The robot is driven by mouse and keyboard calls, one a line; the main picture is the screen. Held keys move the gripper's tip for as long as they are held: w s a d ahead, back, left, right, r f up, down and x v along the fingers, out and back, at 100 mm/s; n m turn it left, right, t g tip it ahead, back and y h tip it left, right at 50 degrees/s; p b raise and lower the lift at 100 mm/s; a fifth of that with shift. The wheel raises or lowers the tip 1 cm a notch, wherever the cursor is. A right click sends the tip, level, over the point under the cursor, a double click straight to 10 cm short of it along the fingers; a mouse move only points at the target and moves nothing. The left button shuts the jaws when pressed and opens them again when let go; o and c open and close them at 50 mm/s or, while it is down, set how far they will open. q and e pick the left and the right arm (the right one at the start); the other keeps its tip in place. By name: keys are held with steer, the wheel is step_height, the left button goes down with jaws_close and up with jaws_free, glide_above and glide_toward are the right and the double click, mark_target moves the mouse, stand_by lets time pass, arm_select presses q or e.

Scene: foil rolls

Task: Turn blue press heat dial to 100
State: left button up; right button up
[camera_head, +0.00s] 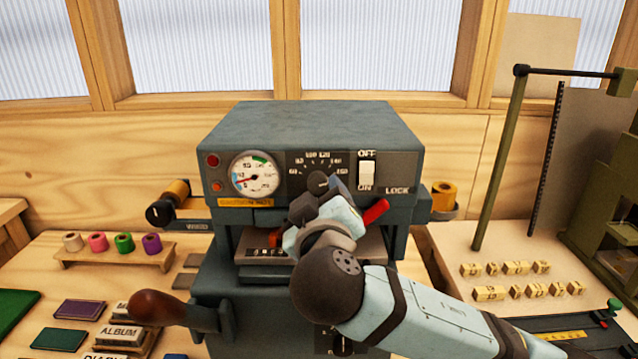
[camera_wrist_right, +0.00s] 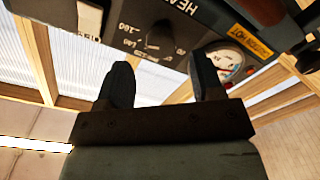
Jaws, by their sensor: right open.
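The blue-grey press (camera_head: 310,130) stands at the back of the bench. Its black heat dial (camera_head: 318,179) sits on the front panel inside a printed number scale. My right gripper (camera_head: 322,192) is just in front of and below the dial, partly covering the panel. In the right wrist view the two dark fingers (camera_wrist_right: 163,72) are spread open, with nothing between them. The dial (camera_wrist_right: 160,36) shows beyond the fingertips, roughly in line with the gap. Whether a finger touches the dial is unclear. My left gripper is not in view.
A round gauge (camera_head: 254,174) is left of the dial and a white OFF/ON switch (camera_head: 366,173) right of it. A red lever (camera_head: 376,211) sticks out below. A brown-knobbed handle (camera_head: 158,306) is at lower left. Foil rolls (camera_head: 124,242) stand on a wooden rack.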

mark_target(318, 186)
steer(key=w, duration=0.5)
steer(key=shift+w+a, duration=0.1)
steer(key=shift+w, duration=0.05)
steer(key=c, duration=0.9)
